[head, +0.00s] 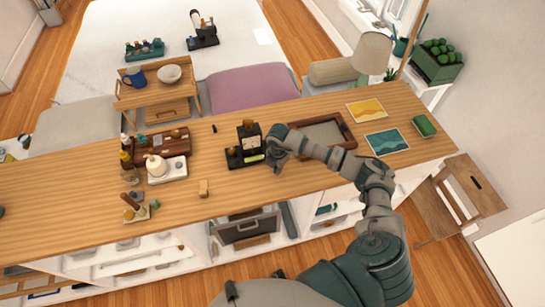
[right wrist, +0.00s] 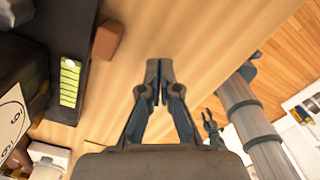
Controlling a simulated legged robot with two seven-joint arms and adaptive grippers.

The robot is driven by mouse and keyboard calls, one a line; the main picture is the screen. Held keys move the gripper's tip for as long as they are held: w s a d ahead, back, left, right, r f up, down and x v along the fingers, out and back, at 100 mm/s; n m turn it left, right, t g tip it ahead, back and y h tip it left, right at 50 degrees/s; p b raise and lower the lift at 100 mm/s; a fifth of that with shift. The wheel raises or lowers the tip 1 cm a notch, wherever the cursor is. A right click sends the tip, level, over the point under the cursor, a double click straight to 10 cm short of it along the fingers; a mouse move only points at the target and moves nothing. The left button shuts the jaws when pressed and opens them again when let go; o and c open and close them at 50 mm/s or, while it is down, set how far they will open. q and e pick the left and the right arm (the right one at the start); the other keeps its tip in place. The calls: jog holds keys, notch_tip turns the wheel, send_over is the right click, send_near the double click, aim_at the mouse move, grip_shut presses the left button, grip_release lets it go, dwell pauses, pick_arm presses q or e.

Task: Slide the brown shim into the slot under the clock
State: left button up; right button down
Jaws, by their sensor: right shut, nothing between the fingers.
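The clock (head: 249,142) stands on the wooden counter, with a pale square face and a dark base. Its face shows partly at the left edge of the right wrist view (right wrist: 10,122), beside a yellow-green label. A reddish-brown block (right wrist: 108,40), seemingly the shim, lies against or close beside the dark base; I cannot tell if they touch. I cannot make it out in the head view. My right gripper (right wrist: 159,72) is shut and empty over the counter, just right of the clock. The slot is not clear. A small forked dark shape (right wrist: 211,128) may be my left gripper.
A framed tray (head: 325,134) lies right of the clock, close to my right arm. A small tan block (head: 203,188) lies left on the counter, near a white bottle tray (head: 168,171). Two cards and a green block (head: 424,126) lie far right. The counter's front-middle is clear.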

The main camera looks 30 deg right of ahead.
jog(key=shift+s+a+r+p, duration=0.1)
jog(key=shift+s+r+p, duration=0.1)
jog(key=shift+r+p, duration=0.4)
jog(key=shift+s+a+r+p, duration=0.1)
jog(key=shift+s+r+p, duration=0.05)
jog(key=shift+r+p, duration=0.4)
jog(key=shift+s+d+r+p, duration=0.15)
jog(key=shift+s+r+p, duration=0.2)
jog(key=shift+r+p, duration=0.25)
